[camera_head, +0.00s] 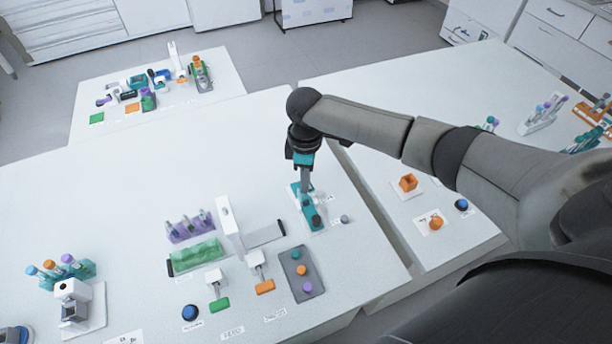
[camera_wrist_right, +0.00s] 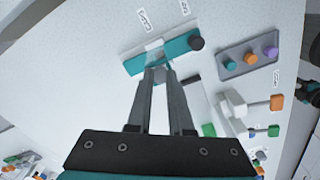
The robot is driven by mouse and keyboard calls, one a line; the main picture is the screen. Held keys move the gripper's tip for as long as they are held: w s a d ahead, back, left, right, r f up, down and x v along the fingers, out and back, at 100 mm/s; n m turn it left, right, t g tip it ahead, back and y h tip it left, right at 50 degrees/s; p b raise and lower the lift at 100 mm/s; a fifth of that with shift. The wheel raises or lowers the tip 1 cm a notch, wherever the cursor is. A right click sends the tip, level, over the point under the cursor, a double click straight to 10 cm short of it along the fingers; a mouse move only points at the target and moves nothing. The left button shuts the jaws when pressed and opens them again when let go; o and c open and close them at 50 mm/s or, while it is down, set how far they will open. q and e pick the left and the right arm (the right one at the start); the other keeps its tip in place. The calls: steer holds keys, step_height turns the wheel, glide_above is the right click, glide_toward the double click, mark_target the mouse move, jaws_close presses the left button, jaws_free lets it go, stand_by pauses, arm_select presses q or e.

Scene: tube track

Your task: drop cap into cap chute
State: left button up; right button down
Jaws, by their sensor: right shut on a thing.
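My right gripper (camera_head: 306,188) comes down over a long teal fixture (camera_head: 314,217) on the table, which may be the cap chute. In the right wrist view my right gripper (camera_wrist_right: 158,68) has its fingers close together at the middle of the teal fixture (camera_wrist_right: 181,47). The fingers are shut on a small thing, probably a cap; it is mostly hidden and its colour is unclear. A white piece (camera_wrist_right: 154,44) sits by the fixture just beyond the fingertips. I cannot tell whether the fingertips touch the fixture. My left gripper is not in view.
A grey tray (camera_head: 311,287) holds a teal, an orange and a purple cap. A white post (camera_head: 228,222), a green rack (camera_head: 196,256), a purple tube rack (camera_head: 191,230) and a blue button (camera_head: 190,312) stand left. A gap separates the right table (camera_head: 430,100).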

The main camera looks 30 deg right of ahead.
steer(key=c, duration=0.7)
jaws_free()
steer(key=shift+c, duration=0.2)
steer(key=shift+r, duration=0.1)
step_height(320, 180, up, 15)
stand_by(0.9)
